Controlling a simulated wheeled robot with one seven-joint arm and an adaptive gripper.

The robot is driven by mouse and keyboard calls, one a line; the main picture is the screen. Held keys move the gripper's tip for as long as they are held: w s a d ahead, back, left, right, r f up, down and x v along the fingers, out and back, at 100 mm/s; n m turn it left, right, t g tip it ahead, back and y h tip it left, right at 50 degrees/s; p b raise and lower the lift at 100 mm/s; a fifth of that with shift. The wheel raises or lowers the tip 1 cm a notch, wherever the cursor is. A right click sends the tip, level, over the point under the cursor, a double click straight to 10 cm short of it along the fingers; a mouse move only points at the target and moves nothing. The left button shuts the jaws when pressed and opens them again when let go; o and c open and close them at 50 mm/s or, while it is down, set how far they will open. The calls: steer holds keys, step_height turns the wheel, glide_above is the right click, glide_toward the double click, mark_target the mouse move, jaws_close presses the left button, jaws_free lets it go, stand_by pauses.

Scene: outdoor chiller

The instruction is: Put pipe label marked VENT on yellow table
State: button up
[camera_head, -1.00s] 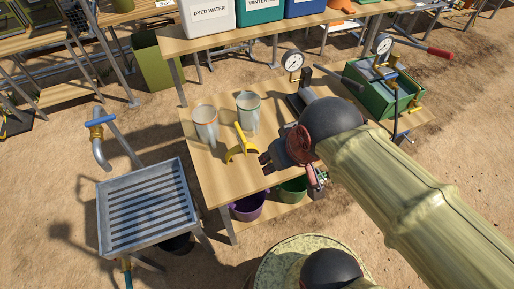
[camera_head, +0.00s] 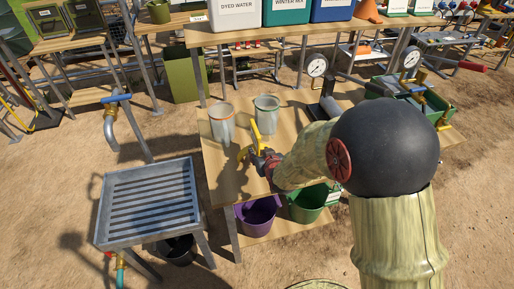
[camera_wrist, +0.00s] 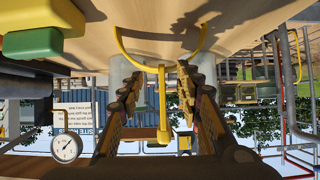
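I cannot make out a pipe label marked VENT or a yellow table in either view. My gripper (camera_head: 256,160) is low over the front of a wooden table (camera_head: 225,181), at a yellow tool (camera_head: 258,135) with an upright stem and curved arms. In the wrist view the picture is upside down; my gripper (camera_wrist: 160,92) has its two fingers apart, one on each side of the yellow stem (camera_wrist: 162,90), with gaps showing. Two clear cups (camera_head: 222,125) (camera_head: 266,115) stand just behind the yellow tool.
A pressure gauge (camera_head: 317,66) and a green crate (camera_head: 437,108) stand at the table's right. A purple bucket (camera_head: 258,215) and a green bucket (camera_head: 307,205) are below. A slatted metal sink (camera_head: 150,200) is left. White, green and blue bins (camera_head: 234,12) stand behind.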

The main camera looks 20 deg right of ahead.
mark_target(260, 137)
steer(key=w+r+t, duration=0.1)
steer(key=r, duration=0.1)
steer(key=w+r+t, duration=0.1)
steer(key=r, duration=0.1)
steer(key=w+r+t, duration=0.1)
steer(key=r, duration=0.1)
steer(key=shift+w+r, duration=0.15)
steer(key=shift+r, duration=0.05)
steer(key=x, duration=0.2)
steer(key=b+x, duration=0.1)
steer(key=x, duration=0.1)
steer(key=b+x, duration=0.1)
steer(key=x, duration=0.1)
steer(key=shift+w+a+f, duration=0.15)
steer(key=shift+f, duration=0.25)
steer(key=shift+w, duration=0.55)
steer(key=shift+c, duration=0.8)
jaws_close()
